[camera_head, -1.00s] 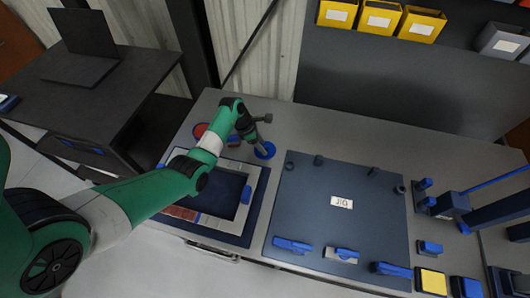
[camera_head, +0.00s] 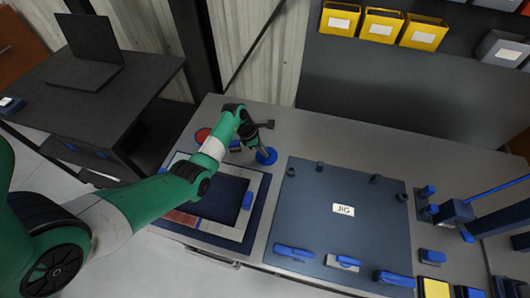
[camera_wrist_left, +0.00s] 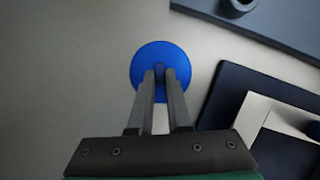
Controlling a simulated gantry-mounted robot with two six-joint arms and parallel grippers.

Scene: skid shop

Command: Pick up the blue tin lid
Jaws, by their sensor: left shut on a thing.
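My left gripper (camera_head: 263,149) reaches down to the lid from the left. In the left wrist view my left gripper (camera_wrist_left: 160,74) has its two fingers shut on the knob. I cannot tell whether the lid touches the bench. My right gripper is not in view.
A framed tray (camera_head: 262,198) with a dark blue recess lies in front of the lid. The jig board (camera_head: 330,225) with several posts and clamps is to the right. A red round piece (camera_head: 202,134) lies behind my left forearm. The bench behind the lid is mostly clear.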

